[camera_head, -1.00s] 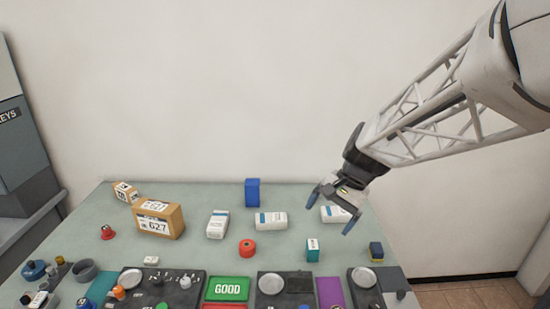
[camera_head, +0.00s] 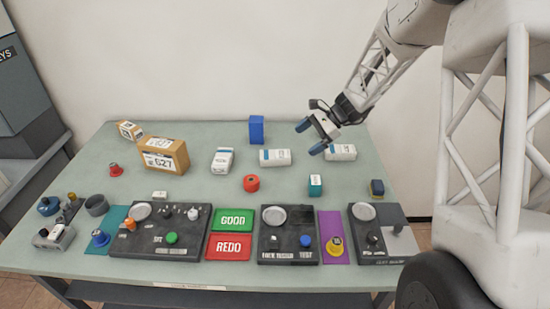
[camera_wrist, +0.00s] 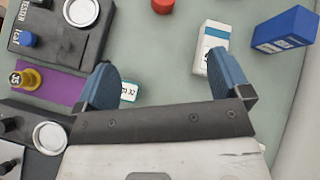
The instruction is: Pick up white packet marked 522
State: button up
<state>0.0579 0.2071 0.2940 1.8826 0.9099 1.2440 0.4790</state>
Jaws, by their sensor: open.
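Three white packets lie on the table in the head view: a left one (camera_head: 222,160), a middle one (camera_head: 275,158) and a right one (camera_head: 341,152). Their numbers are too small to read there, so I cannot tell which is 522. My gripper (camera_head: 310,137) is open and empty, above the table between the middle and right packets. In the wrist view, my gripper (camera_wrist: 160,66) has its fingers spread wide. One white packet (camera_wrist: 213,42) with a blue band lies beyond the right finger, partly hidden by it.
A blue box (camera_head: 256,129) stands behind the middle packet. A red round object (camera_head: 251,183) and a teal box (camera_head: 315,185) stand in front. A brown box marked 627 (camera_head: 165,156) stands at left. Dark control panels (camera_head: 289,245) line the front edge.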

aim_at(288, 153)
jog(key=w+f+m+y, duration=0.1)
jog(key=w+f, duration=0.3)
jog(key=w+f+m+y, duration=0.1)
jog(key=w+f+m, duration=0.1)
jog(key=w+f, duration=0.2)
jog(key=w+a+f+m+t+y, duration=0.1)
jog(key=w+f, duration=0.3)
jog(key=f, duration=0.1)
jog(key=shift+f+m+y, duration=0.25)
jog(key=shift+m+y, duration=0.05)
jog(key=shift+m, duration=0.1)
jog(key=shift+x, duration=1.25)
jog(key=shift+x, duration=2.6)
jog(key=shift+s, duration=0.1)
jog(key=c, duration=1.1)
jog(key=shift+o, duration=0.2)
